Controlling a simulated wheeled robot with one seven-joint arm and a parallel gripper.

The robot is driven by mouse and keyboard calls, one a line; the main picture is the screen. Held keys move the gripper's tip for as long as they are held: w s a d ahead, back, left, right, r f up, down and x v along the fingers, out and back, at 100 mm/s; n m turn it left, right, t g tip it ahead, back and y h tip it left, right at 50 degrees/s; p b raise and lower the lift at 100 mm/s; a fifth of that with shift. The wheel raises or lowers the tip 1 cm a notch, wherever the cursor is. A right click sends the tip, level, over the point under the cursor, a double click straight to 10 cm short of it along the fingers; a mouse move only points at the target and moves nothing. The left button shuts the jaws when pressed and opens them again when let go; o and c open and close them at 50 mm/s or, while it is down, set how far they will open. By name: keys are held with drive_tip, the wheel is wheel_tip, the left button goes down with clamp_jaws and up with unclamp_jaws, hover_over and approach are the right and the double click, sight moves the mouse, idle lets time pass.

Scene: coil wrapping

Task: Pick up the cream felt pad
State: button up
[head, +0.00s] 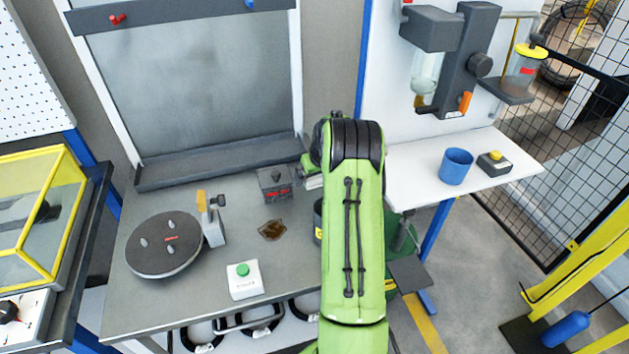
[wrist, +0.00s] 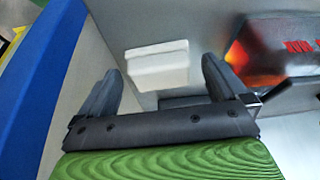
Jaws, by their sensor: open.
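The cream felt pad (wrist: 157,56) shows in the wrist view as a pale, thick block with a lighter top face. It lies on a grey surface, ahead of my gripper (wrist: 162,76). The two dark fingers are spread apart, and the pad appears between and just beyond their tips. I cannot tell whether either finger touches it; nothing looks gripped.
A dark block with red lettering (head: 275,183) stands left of my arm, and right of the pad in the wrist view (wrist: 275,50). A blue cup (head: 456,167) stands on the white shelf.

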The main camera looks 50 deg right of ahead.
drive_tip(key=shift+r, duration=0.1)
drive_tip(key=shift+c, duration=0.8)
drive_tip(key=c, duration=0.9)
wheel_tip(320, 180, up, 10)
drive_tip(key=p, duration=0.2)
